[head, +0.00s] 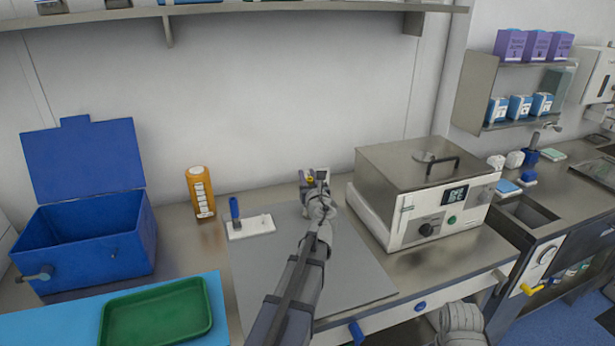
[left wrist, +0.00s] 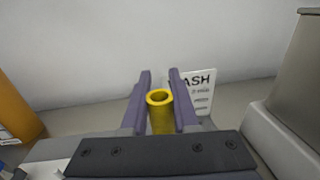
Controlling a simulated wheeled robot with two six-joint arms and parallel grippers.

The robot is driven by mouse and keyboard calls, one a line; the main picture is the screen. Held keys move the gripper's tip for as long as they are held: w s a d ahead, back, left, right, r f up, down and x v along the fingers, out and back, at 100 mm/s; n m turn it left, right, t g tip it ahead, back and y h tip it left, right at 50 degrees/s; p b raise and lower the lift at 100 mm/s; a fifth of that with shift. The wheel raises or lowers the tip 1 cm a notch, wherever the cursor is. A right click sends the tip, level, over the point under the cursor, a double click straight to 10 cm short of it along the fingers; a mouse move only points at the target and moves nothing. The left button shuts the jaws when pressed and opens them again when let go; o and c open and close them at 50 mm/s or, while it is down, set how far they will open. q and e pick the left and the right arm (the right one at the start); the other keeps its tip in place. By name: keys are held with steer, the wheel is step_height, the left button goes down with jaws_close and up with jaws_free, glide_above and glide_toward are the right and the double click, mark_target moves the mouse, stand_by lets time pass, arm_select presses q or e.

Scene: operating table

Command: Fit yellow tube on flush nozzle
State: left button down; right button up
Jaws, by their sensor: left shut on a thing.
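My left gripper (head: 313,178) is shut on the yellow tube (left wrist: 160,115) and holds it between its two fingers. The tube is short and hollow, with its open round end showing in the left wrist view. In the head view only a small yellow bit of the tube (head: 309,180) shows. An upright blue peg (head: 234,208) stands on a white plate (head: 256,225) left of my left gripper, apart from the tube. I cannot tell whether this peg is the flush nozzle. A grey part of my right arm shows at the bottom right of the head view; its fingers do not.
A white WASH sign (left wrist: 201,92) stands just beyond the fingers. A steel-lidded bath (head: 400,222) is close on the right. An orange bottle (head: 201,195), an open blue box (head: 85,248) and a green tray (head: 158,318) are on the left. The grey mat (head: 355,270) has free room.

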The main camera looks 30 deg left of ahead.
arm_select(q)
steer(key=shift+f+b, duration=0.75)
steer(key=shift+f, duration=0.05)
steer(key=c, duration=0.6)
jaws_free()
steer(key=shift+d, duration=0.1)
steer(key=v, duration=0.7)
steer(key=shift+s+d, duration=0.2)
steer(key=shift+s, duration=0.1)
